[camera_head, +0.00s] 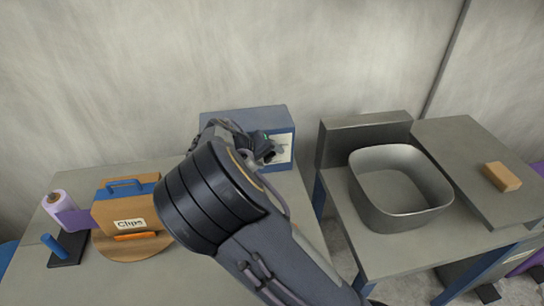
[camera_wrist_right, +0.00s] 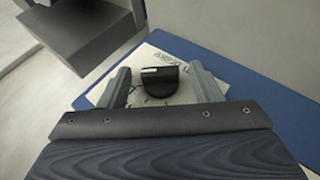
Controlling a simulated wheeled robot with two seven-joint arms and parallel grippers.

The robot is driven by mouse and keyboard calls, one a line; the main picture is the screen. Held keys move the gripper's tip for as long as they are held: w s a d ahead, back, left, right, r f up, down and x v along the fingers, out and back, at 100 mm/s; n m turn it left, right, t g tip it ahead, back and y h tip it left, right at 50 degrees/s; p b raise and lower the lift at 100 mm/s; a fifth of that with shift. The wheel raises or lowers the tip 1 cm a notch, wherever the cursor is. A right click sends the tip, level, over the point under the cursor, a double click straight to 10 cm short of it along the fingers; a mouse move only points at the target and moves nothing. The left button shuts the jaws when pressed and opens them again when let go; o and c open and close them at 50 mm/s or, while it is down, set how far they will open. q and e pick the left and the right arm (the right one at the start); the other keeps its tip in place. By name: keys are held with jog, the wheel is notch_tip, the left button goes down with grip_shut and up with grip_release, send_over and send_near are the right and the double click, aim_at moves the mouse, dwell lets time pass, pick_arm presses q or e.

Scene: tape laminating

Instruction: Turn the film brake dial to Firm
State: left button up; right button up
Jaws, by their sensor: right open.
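The film brake dial (camera_wrist_right: 172,84) is a black knob with a short white mark, seen in the right wrist view. It sits on a white label plate (camera_wrist_right: 228,97) with partly hidden printing and tick marks, on a blue box (camera_head: 245,116). My right gripper (camera_wrist_right: 158,72) is open, with one finger on each side of the dial and a visible gap to both. In the head view my right arm covers much of the box front, and I cannot make out the dial's setting. My left gripper is not in view.
Left on the grey table (camera_head: 95,275) are an orange box labelled Clips (camera_head: 113,212) with a blue handle, a lilac film roll (camera_head: 66,207) and a blue peg (camera_head: 55,247). A grey basin (camera_head: 399,190) and a tan block (camera_head: 502,177) stand at right.

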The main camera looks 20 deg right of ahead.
jog(key=shift+a+r, duration=0.1)
jog(key=c, duration=1)
